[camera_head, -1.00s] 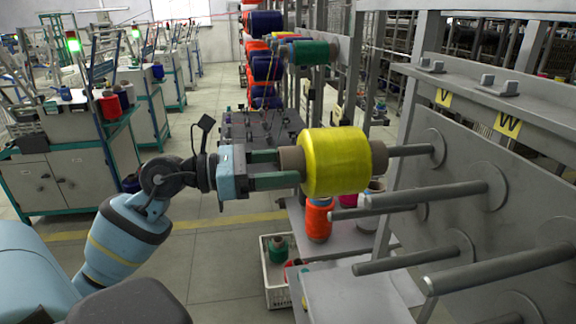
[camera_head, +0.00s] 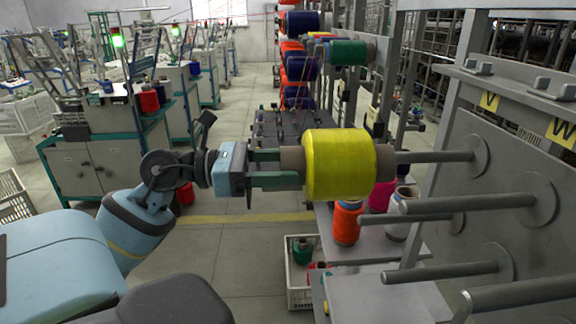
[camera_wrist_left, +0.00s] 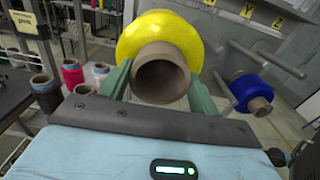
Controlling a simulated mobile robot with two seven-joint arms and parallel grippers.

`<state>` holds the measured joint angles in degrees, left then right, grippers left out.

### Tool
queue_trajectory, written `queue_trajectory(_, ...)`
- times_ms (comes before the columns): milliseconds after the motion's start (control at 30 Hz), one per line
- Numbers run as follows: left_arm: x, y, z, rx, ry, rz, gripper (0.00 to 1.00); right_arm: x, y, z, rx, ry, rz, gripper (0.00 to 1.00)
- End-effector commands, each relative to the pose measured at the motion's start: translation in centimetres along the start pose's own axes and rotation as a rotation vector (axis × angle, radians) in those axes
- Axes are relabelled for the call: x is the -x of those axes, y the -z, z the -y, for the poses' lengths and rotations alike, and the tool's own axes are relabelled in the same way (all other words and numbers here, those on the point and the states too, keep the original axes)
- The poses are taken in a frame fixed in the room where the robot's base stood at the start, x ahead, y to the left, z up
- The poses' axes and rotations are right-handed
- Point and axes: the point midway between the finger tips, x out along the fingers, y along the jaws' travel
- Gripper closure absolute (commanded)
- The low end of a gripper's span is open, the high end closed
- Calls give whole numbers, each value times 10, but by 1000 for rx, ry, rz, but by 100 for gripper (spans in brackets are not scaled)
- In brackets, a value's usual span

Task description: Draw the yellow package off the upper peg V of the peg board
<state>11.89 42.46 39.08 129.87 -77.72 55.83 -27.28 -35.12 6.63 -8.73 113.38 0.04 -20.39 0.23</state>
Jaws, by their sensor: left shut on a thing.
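The yellow package (camera_head: 340,165) is a fat yellow winding on a brown tube, lying on its side. My left gripper (camera_head: 296,167) is shut on the near end of its tube, one green finger on each side; the wrist view shows the same yellow package (camera_wrist_left: 128,42) with the open tube end (camera_wrist_left: 160,78) between the fingers. The upper peg V (camera_head: 435,157) is a grey rod from the peg board (camera_head: 500,215), under the yellow V label (camera_head: 489,101). The peg meets the package's far tube end; how far it reaches inside is hidden. My right gripper is not in view.
Other bare pegs (camera_head: 455,204) stick out below and nearer. Orange (camera_head: 347,222) and pink packages stand on a shelf under the yellow one. A white crate (camera_head: 300,292) is on the floor. A blue package (camera_wrist_left: 250,88) shows in the wrist view. The aisle left is free.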

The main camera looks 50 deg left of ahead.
Motion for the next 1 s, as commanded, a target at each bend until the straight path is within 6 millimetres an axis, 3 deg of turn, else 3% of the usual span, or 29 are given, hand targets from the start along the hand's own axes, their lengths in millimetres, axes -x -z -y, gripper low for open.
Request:
queue_trajectory(433,4,-2,0,-2,-1,5,93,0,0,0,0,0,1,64)
queue_trajectory(1000,36,-2,0,0,-2,4,93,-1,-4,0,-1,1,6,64)
